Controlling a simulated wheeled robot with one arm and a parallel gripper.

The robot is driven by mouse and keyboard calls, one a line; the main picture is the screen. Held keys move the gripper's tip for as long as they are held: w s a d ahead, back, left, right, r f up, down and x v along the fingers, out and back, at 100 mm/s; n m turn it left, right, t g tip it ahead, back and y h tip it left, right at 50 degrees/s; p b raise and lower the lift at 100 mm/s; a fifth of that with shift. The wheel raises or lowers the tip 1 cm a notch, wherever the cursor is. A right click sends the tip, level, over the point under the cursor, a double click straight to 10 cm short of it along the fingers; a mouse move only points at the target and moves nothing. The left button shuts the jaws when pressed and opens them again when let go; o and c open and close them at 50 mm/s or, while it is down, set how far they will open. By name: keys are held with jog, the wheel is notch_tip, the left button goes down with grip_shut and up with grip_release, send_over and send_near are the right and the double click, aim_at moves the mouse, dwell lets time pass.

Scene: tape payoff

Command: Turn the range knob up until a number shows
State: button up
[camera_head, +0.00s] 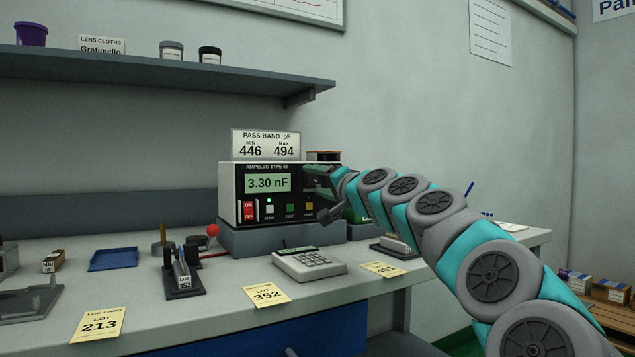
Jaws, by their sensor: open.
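The meter (228,190) is a grey box with a black front, standing on a grey plinth on the bench. Its green display (268,183) reads 3.30 nF. A red ON/OFF switch (249,211), a lit green lamp (269,200) and white, green and orange buttons sit below the display. My gripper (318,190) is open at the right part of the meter's front. The range knob is not visible; my gripper and wrist cover that area. I cannot tell whether the fingers touch a knob.
A pass band sign (265,144) reading 446 to 494 pF stands on the meter. On the bench are a calculator (309,264), a red-knobbed lever (212,231), a blue tray (114,259), a black holder (184,279) and yellow lot cards (267,294). A shelf (160,73) hangs above.

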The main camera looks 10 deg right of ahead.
jog(key=shift+s+d, duration=0.1)
jog(key=shift+s, duration=0.05)
jog(key=v, duration=0.7)
jog(key=shift+s, duration=0.2)
jog(key=shift+d+f, duration=0.1)
